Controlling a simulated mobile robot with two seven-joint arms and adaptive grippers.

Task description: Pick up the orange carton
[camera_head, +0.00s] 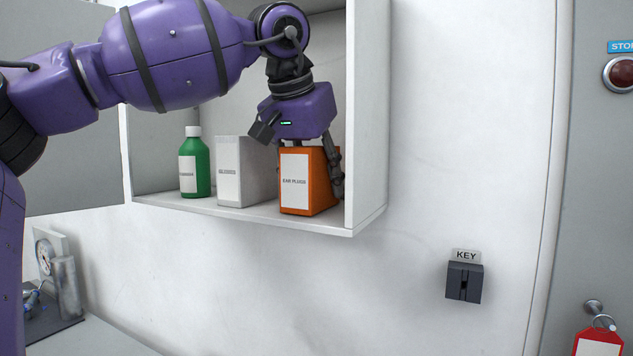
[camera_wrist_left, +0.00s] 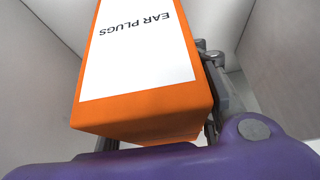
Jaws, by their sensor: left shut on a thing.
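The orange carton (camera_head: 310,188) with a white "EAR PLUGS" label stands upright at the right end of the wall shelf. My left gripper (camera_head: 312,158) reaches down on it from above, and a dark finger shows along its right side. The left finger is mostly hidden behind the carton. In the left wrist view the carton (camera_wrist_left: 145,85) fills the middle, with finger parts beside and behind it. The gripper is shut on it. The carton's base appears to rest on the shelf board. My right gripper is not in view.
A white carton (camera_head: 240,172) stands close to the left, then a green bottle (camera_head: 194,165) with a white cap. The shelf's side wall (camera_head: 366,120) is close on the right. A key holder (camera_head: 464,280) is on the wall, and a gauge (camera_head: 47,256) stands lower left.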

